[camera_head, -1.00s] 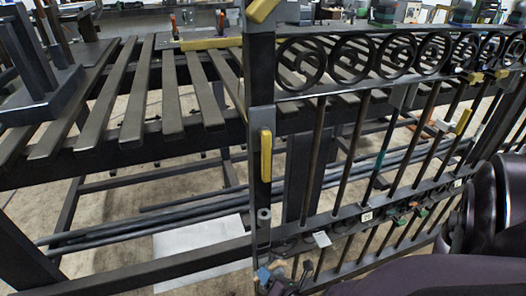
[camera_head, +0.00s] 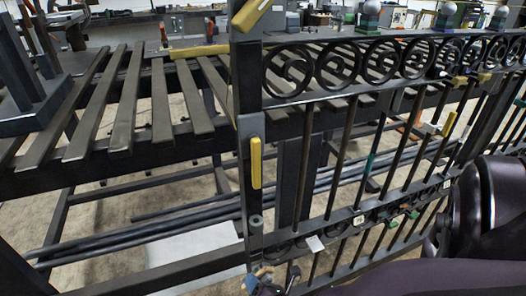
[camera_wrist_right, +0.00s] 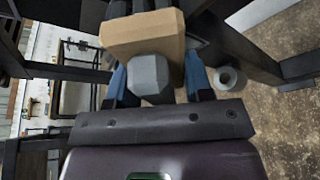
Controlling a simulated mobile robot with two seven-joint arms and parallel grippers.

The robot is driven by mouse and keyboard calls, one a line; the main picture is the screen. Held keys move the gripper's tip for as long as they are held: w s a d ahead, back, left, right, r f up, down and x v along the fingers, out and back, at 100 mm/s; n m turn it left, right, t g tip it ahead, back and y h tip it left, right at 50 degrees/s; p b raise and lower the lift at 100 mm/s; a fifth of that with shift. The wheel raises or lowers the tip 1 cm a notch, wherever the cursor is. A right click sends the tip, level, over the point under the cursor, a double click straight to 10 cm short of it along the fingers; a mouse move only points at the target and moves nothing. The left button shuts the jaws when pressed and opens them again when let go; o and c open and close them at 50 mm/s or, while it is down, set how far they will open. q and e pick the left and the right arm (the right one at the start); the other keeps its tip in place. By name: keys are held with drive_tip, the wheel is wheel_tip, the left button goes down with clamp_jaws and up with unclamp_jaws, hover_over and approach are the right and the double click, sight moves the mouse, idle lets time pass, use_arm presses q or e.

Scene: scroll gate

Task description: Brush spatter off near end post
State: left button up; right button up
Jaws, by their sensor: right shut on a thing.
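The near end post (camera_head: 250,130) of the gate is a dark upright bar at the gate's left end, with a yellow-handled clamp (camera_head: 255,162) on it. My right gripper (camera_head: 264,278), with blue fingers, is low by the post's lower part at the bottom edge of the head view. In the right wrist view, its fingers (camera_wrist_right: 157,82) are shut on a grey faceted handle under a tan block, which looks like the brush (camera_wrist_right: 142,32). The brush's far side is hidden, so I cannot tell whether it touches the post. No spatter can be made out. My left gripper is out of view.
The scroll gate (camera_head: 350,150) runs right from the post, with more yellow clamps along it. A slatted dark bench (camera_head: 125,100) stands behind. Long pipes (camera_head: 130,228) lie on a lower rack. My dark right arm fills the lower right.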

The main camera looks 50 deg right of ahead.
sight(266, 277)
drive_tip(key=shift+w+a+r, duration=0.3)
drive_tip(key=shift+w+a, duration=0.15)
drive_tip(key=shift+w, duration=0.25)
drive_tip(key=shift+r+p, duration=0.3)
drive_tip(key=shift+r, duration=0.25)
drive_tip(key=shift+s+d+f, duration=0.15)
drive_tip(key=shift+s+d, duration=0.05)
drive_tip(key=shift+d, duration=0.05)
drive_tip(key=shift+s+d+b, duration=0.25)
drive_tip(key=shift+s+d, duration=0.3)
drive_tip(key=shift+d, duration=0.2)
drive_tip(key=shift+s+d+b, duration=0.2)
drive_tip(key=shift+s+d, duration=0.35)
drive_tip(key=shift+d, duration=0.2)
drive_tip(key=shift+f, duration=0.1)
drive_tip(key=s+a, duration=0.3)
drive_tip(key=s, duration=0.2)
drive_tip(key=shift+s+a, duration=0.2)
drive_tip(key=shift+a, duration=0.05)
drive_tip(key=shift+s+a+f, duration=0.1)
